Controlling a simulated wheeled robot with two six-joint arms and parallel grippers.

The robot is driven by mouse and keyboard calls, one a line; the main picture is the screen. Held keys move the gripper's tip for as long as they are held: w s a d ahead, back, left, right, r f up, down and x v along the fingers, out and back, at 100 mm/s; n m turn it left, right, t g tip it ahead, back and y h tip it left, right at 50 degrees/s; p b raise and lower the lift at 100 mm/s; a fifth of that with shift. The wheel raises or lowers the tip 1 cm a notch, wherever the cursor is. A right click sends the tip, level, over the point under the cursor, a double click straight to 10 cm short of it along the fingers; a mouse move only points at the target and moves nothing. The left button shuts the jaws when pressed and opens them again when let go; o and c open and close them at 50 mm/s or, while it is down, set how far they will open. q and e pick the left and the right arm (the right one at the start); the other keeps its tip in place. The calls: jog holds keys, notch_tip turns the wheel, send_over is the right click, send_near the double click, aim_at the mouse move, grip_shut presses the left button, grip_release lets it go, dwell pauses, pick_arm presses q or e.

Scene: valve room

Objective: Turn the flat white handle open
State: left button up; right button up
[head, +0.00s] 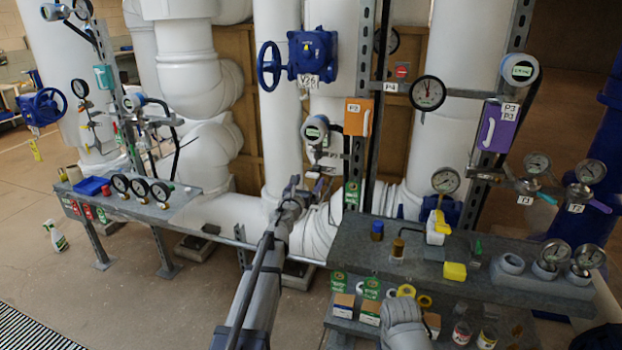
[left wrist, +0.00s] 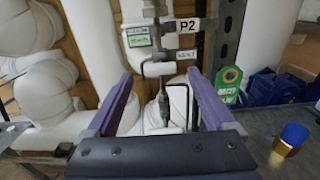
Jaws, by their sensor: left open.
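A flat white handle (left wrist: 159,69) sits on the small valve under the P2 gauge in the left wrist view. It lies crosswise, in the gap between my fingers and beyond them. In the head view it is small and partly hidden by my gripper. My left gripper (head: 306,188) is open in front of the valve. Its two purple fingers (left wrist: 162,103) stand left and right of the valve's stem, with nothing seen gripped. Whether either finger touches the handle cannot be told.
A digital gauge (head: 315,130) is above the valve. A steel upright (head: 358,140) stands close to its right. A grey shelf (head: 350,250) with a blue-capped brass fitting (head: 377,230) lies right of my left arm. Large white pipes (head: 275,90) are behind.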

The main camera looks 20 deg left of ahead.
aim_at(312, 176)
pick_arm(q)
jog(key=w, duration=0.3)
jog(key=shift+w, duration=0.1)
jog(key=shift+c, duration=0.2)
jog(key=c, duration=1.3)
